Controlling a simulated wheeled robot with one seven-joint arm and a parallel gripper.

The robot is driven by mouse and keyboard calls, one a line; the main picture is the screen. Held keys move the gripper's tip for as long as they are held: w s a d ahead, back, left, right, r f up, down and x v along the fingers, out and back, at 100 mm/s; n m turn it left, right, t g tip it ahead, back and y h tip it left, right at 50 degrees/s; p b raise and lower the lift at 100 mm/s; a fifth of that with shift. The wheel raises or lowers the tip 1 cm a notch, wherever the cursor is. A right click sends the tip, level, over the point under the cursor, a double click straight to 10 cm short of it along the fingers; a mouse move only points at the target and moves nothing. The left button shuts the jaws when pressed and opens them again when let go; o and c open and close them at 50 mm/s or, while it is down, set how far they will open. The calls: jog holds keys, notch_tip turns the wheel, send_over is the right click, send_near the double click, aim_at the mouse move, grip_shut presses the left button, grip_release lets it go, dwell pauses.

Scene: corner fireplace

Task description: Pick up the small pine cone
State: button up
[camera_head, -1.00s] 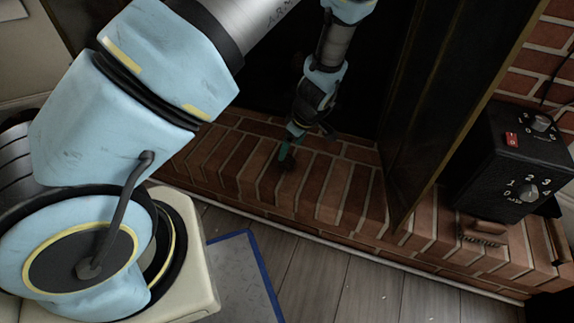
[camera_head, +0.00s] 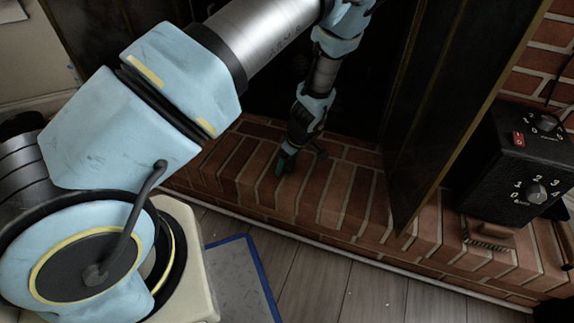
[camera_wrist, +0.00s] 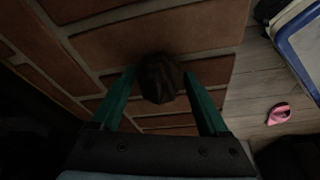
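The small pine cone (camera_wrist: 160,79) is a dark brown, rounded lump on the brick hearth in the wrist view. My gripper (camera_wrist: 160,84) has its two green fingers apart, one on each side of the cone. Whether the fingers touch the cone I cannot tell. In the head view my gripper (camera_head: 282,164) points down at the brick hearth (camera_head: 330,195), close to its surface. The cone cannot be made out there.
A black box with dials (camera_head: 511,163) stands on the hearth at the right. A brush (camera_head: 490,235) lies in front of it. A dark fireplace door panel (camera_head: 425,130) stands right of my arm. A pink item (camera_wrist: 278,114) lies on the wood floor.

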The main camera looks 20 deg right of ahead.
grip_shut()
dwell(0.4)
